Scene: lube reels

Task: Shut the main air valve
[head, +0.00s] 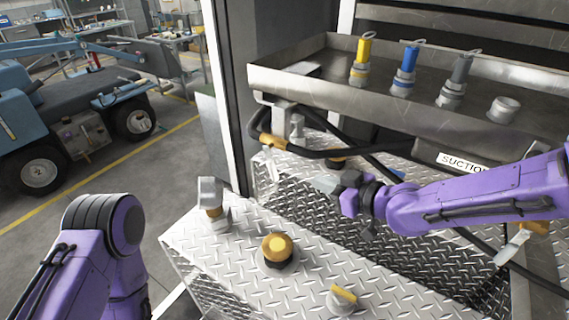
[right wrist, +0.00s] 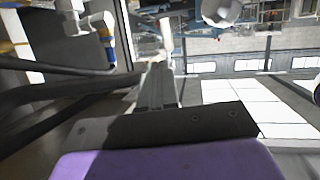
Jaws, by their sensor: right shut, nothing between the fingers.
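Which fitting is the main air valve I cannot tell for sure. A small valve with a yellow handle (head: 343,295) sits on the diamond-plate deck at the bottom of the head view. A grey lever-like fitting (head: 297,127) stands under the tray, by the black hoses. My right gripper (head: 328,184) is shut and empty, above the diamond plate, to the lower right of that grey fitting and apart from the yellow handle. It also shows in the right wrist view (right wrist: 158,85). My left arm shows at lower left, but its gripper is out of view.
A round yellow-topped knob (head: 278,247) and a grey-capped fitting (head: 211,196) stand on the deck. A metal tray (head: 290,82) holds yellow, blue and grey-handled nozzles. Black hoses (head: 340,152) loop below it, close to my right gripper. A SUCTION label (head: 463,162) is at right.

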